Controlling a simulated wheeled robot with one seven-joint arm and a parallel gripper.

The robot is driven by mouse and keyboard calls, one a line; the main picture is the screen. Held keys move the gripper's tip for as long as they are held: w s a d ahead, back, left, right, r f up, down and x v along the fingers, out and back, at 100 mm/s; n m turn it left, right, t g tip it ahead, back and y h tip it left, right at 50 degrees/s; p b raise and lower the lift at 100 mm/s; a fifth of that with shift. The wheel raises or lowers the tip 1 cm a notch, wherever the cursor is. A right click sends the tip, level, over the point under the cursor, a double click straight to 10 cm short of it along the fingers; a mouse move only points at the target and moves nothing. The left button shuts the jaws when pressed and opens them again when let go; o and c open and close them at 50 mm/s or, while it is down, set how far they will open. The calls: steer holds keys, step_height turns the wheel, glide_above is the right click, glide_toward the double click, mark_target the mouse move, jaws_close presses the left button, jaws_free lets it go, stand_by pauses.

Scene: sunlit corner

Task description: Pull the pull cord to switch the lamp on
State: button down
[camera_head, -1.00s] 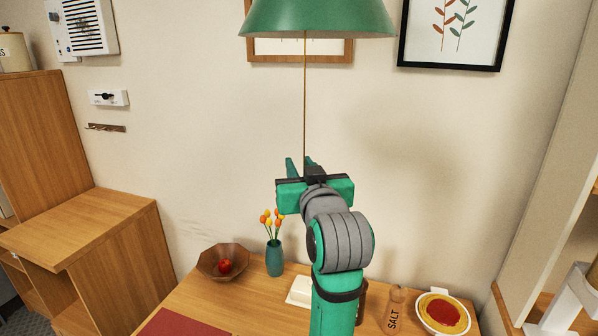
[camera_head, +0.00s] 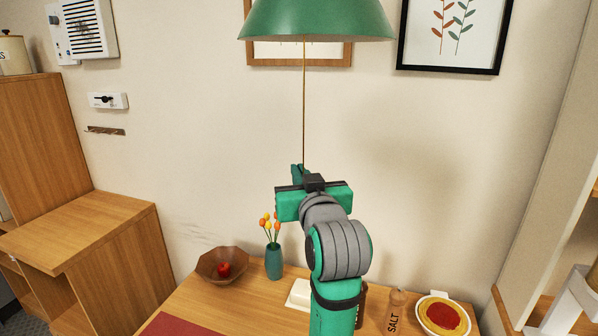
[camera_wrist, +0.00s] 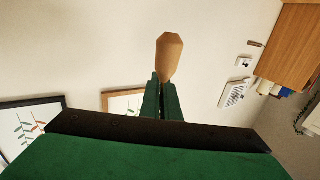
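The lamp's green shade (camera_head: 318,20) hangs at the top of the head view. Its thin pull cord (camera_head: 304,105) runs straight down to my gripper (camera_head: 298,168), which is raised above the table. In the wrist view the cord's wooden knob (camera_wrist: 169,55) sits at the tips of my gripper (camera_wrist: 163,84). The two green fingers are close together and appear shut on the knob's near end. In the head view the knob is hidden by my fingers and hand. No clear glow shows at the shade.
Below are a wooden table (camera_head: 200,297) with a bowl (camera_head: 207,265) holding a red apple (camera_head: 223,269), a teal vase (camera_head: 273,263) of flowers, a salt shaker (camera_head: 394,312) and a plate of food (camera_head: 443,315).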

steer(key=shift+f, duration=0.8)
steer(key=c, duration=1.9)
jaws_free()
steer(key=shift+c, duration=0.2)
